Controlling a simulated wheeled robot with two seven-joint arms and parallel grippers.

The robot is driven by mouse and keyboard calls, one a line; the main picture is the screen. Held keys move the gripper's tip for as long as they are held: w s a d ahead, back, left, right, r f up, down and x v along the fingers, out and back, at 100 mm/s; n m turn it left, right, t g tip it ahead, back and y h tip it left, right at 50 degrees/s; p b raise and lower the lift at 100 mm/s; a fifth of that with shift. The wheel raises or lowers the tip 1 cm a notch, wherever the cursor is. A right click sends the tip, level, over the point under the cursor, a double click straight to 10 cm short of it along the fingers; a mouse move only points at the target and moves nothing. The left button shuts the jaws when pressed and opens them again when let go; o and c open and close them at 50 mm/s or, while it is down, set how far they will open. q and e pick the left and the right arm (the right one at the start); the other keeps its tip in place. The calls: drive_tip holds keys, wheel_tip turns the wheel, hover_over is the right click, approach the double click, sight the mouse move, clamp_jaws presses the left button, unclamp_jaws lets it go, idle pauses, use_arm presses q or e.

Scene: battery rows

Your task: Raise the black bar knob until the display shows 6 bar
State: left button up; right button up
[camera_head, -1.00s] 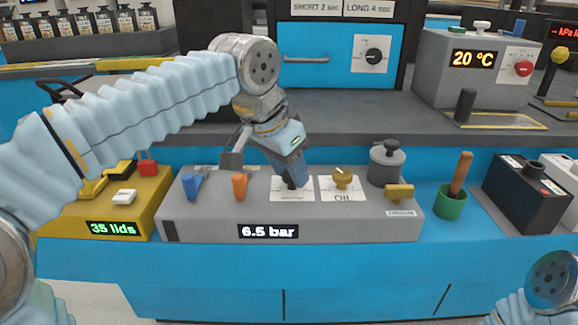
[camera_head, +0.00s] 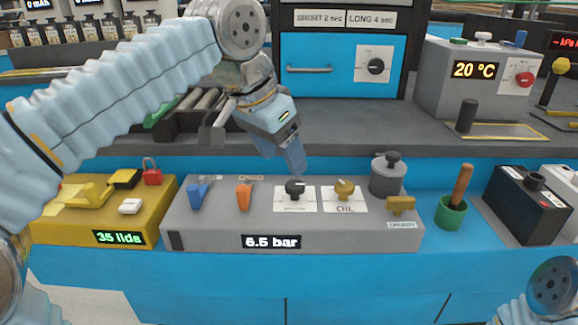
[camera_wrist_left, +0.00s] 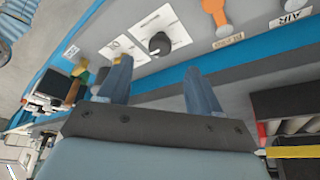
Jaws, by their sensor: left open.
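The black bar knob (camera_head: 295,187) sits on a white plate on top of the grey control box (camera_head: 205,232). It also shows in the left wrist view (camera_wrist_left: 159,43). The display (camera_head: 271,242) on the box's front reads 6.5 bar. My left gripper (camera_head: 295,163) is above and behind the knob, apart from it. In the left wrist view its two fingers are spread and empty (camera_wrist_left: 160,85). My right gripper does not show; only a part of my right arm is at the lower right corner.
The brass OIL knob (camera_head: 344,189) is right of the black knob. Orange (camera_head: 243,196) and blue (camera_head: 198,195) levers stand to its left. A brass handle (camera_head: 400,204) and grey canister (camera_head: 387,175) are on the right. The yellow 35 lids box (camera_head: 75,229) is at left.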

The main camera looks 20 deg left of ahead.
use_arm(q)
drive_tip(key=p+v, duration=0.1)
drive_tip(key=v, duration=0.5)
drive_tip(key=shift+r, duration=0.35)
drive_tip(key=shift+s+a, duration=0.1)
drive_tip(key=shift+s, duration=0.05)
